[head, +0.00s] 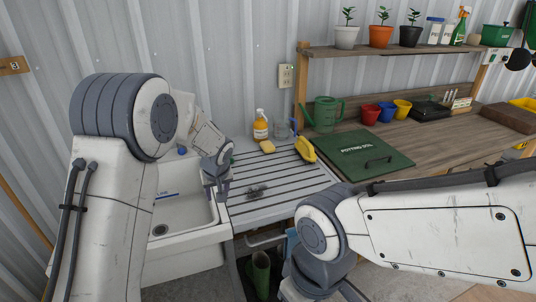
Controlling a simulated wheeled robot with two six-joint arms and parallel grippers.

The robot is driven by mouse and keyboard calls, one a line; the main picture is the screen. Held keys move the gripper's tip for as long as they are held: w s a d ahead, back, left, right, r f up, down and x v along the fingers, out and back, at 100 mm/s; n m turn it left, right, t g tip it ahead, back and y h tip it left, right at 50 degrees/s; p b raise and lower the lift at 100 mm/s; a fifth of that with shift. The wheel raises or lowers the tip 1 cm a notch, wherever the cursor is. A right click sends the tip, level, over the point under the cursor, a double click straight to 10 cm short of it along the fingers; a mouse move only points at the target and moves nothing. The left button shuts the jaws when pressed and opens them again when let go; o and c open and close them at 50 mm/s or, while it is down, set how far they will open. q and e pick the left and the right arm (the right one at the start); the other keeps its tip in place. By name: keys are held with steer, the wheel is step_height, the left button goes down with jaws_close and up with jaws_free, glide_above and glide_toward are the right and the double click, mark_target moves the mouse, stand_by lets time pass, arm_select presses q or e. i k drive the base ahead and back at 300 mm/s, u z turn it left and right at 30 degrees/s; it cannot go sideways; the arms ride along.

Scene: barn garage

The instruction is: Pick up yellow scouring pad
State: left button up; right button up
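A small yellow block that looks like the scouring pad (267,146) lies at the back of the ribbed drainboard (285,182), just in front of a bottle with yellow liquid (261,128). My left gripper (222,190) hangs over the right edge of the sink, at the drainboard's left side, apart from the pad and nearer to me. It is small and partly hidden by its wrist, so its opening cannot be made out. My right arm crosses the lower right; its gripper is not visible.
Yellow gloves (305,149) lie right of the pad, and a clear jug (283,129) stands behind it. A dark clump (257,191) lies on the drainboard. The white sink (180,218) is at left.

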mark_target(267, 146)
steer(key=z, duration=0.6)
steer(key=i, duration=1.45)
steer(key=u, duration=0.5)
